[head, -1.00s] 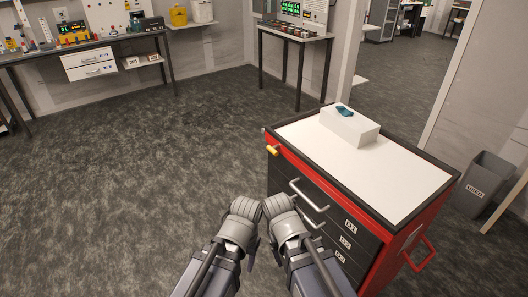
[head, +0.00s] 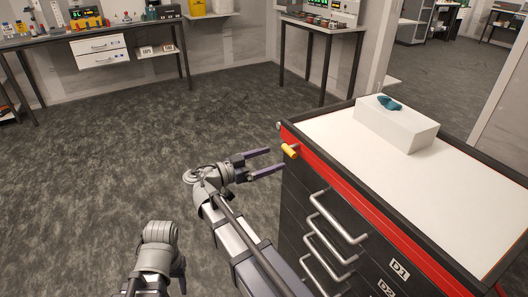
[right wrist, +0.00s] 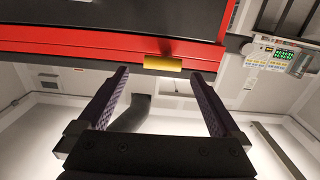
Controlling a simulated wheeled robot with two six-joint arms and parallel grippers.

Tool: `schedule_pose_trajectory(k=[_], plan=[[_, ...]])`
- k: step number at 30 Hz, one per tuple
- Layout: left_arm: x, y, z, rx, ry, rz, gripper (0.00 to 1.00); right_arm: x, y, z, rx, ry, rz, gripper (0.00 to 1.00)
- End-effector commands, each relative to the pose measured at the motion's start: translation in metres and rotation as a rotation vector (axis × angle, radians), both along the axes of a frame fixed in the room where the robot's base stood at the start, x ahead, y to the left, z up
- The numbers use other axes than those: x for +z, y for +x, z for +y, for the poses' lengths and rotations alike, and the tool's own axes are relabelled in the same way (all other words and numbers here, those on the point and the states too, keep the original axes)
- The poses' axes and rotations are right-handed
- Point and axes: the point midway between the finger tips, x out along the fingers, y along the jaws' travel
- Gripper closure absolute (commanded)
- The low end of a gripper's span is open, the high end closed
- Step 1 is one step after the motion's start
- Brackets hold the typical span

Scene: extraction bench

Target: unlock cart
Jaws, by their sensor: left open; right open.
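The cart (head: 345,190) is black and red with a white top and stands at the right in the head view. My right gripper (head: 276,162) is open and empty, just left of the cart and slightly below the yellow piece. My left gripper (head: 180,284) is low at the left, open, its fingers mostly hidden behind the wrist.
A white box (head: 397,130) with a blue-green item (head: 389,103) on it sits on the cart top. Several silver drawer handles (head: 338,217) jut from the cart's front. Benches line the back wall. The floor left of the cart is clear.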

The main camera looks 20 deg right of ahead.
Motion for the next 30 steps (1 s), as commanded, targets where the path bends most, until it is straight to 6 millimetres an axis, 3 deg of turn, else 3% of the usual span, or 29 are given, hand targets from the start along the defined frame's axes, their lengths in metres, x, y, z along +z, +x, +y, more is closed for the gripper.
schedule_pose_trajectory(k=[8, 21, 30], plan=[[-0.002, 0.000, 0.000, 0.000, 0.000, 0.000, 0.48, 0.003, 0.001, -0.008, -0.005, -0.020, -0.028, 0.00], [-0.002, 0.000, 0.000, 0.000, 0.000, 0.000, 0.48, 0.003, 0.006, -0.068, -0.004, -0.017, -0.024, 0.00], [-0.002, 0.000, 0.000, 0.000, 0.000, 0.000, 0.48, 0.002, 0.007, -0.079, -0.002, -0.017, -0.024, 0.00]])
